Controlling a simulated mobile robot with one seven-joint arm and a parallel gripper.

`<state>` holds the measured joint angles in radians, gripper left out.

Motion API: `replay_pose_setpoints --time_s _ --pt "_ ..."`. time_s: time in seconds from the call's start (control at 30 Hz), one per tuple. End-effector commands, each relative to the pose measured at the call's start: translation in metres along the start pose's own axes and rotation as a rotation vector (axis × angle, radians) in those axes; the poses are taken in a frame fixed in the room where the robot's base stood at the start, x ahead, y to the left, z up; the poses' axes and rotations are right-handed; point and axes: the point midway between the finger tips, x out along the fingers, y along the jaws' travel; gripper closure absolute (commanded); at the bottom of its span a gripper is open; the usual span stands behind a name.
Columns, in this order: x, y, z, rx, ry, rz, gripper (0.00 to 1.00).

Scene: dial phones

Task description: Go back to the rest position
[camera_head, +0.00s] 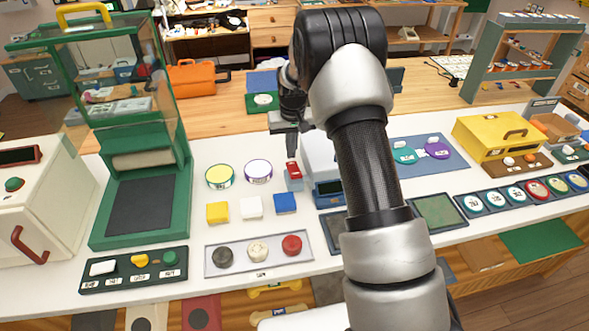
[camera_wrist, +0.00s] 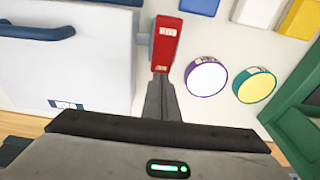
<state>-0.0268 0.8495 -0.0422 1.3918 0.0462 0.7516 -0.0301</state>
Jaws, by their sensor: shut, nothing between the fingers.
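My gripper (camera_head: 292,158) points down over the middle of the white counter, just behind a small red lever (camera_head: 293,171). In the wrist view my gripper's fingers (camera_wrist: 161,78) are together, with nothing between them. Their tips show right at the near end of the red lever (camera_wrist: 166,42); I cannot tell whether they touch it. The lever sits beside a white box (camera_wrist: 75,60) with a blue handle, joined by a grey stub. In the head view my arm hides much of this white box (camera_head: 318,150).
Left of my gripper are a yellow disc (camera_head: 219,177), a purple-rimmed disc (camera_head: 258,171) and yellow, white and blue blocks. A tall green-framed case (camera_head: 183,150) stands farther left. A purple-and-teal pad (camera_head: 460,160) and a yellow box (camera_head: 490,142) are right of my arm.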

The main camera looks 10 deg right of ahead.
Motion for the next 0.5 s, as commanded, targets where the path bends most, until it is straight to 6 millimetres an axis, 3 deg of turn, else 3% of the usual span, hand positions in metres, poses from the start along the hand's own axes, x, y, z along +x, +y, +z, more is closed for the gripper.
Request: replay_pose_setpoints --time_s 0.2,0.5 --pt "-0.019 0.0 -0.003 0.0 0.001 0.0 1.0" --pt "-0.021 0.0 -0.003 0.0 0.001 0.0 1.0"
